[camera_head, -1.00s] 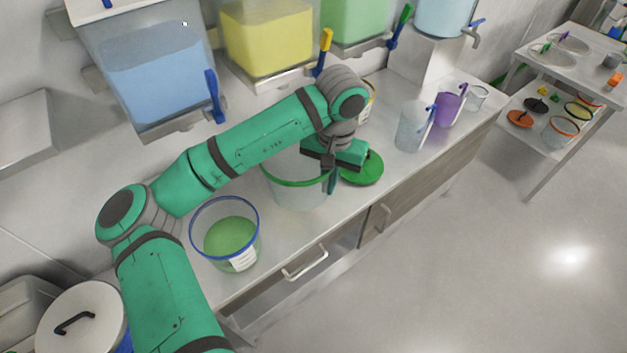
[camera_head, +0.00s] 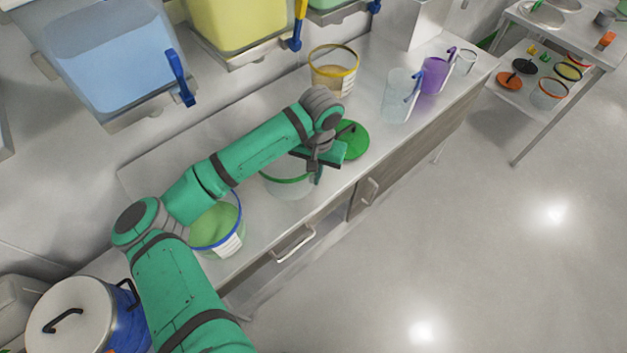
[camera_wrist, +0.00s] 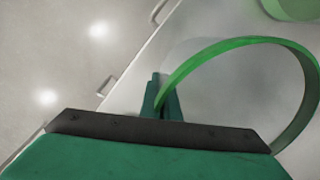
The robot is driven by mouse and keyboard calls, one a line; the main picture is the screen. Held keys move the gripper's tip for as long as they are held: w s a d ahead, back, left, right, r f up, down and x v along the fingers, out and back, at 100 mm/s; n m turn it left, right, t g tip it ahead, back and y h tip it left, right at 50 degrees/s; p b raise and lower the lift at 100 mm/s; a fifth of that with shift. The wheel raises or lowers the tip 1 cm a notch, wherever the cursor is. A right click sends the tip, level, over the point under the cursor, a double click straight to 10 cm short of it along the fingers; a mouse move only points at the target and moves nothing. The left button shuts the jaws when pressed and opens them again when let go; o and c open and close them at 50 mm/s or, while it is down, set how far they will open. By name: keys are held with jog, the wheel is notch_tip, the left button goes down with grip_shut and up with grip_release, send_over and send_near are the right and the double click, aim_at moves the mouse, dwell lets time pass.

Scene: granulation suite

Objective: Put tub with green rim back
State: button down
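The clear tub with a green rim (camera_head: 290,190) stands on the counter, partly hidden by my arm. In the wrist view its green rim (camera_wrist: 232,42) curves from the fingers round to the right, and the tub looks empty. My gripper (camera_head: 318,176) is at the rim's right side in the head view. In the wrist view its fingers (camera_wrist: 162,97) are close together with the rim running in between them, so it looks shut on the rim. I see no clear gap under the tub.
A blue-rimmed tub with green contents (camera_head: 216,228) stands left of it. A green lid (camera_head: 352,142) lies just right. A yellow-rimmed tub (camera_head: 333,72), a clear jug (camera_head: 396,100) and a purple jug (camera_head: 435,76) stand farther along the counter (camera_head: 365,105). Dispensers hang above; the floor is clear.

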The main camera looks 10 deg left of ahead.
jog(key=shift+f, duration=1.7)
jog(key=shift+f, duration=0.1)
jog(key=c, duration=2)
grip_release()
jog(key=shift+s, duration=0.1)
notch_tip(320, 180, up, 11)
jog(key=shift+d+r, duration=0.1)
jog(key=shift+d, duration=0.05)
jog(key=shift+r, duration=0.3)
jog(key=shift+d+r, duration=0.2)
jog(key=shift+d, duration=0.05)
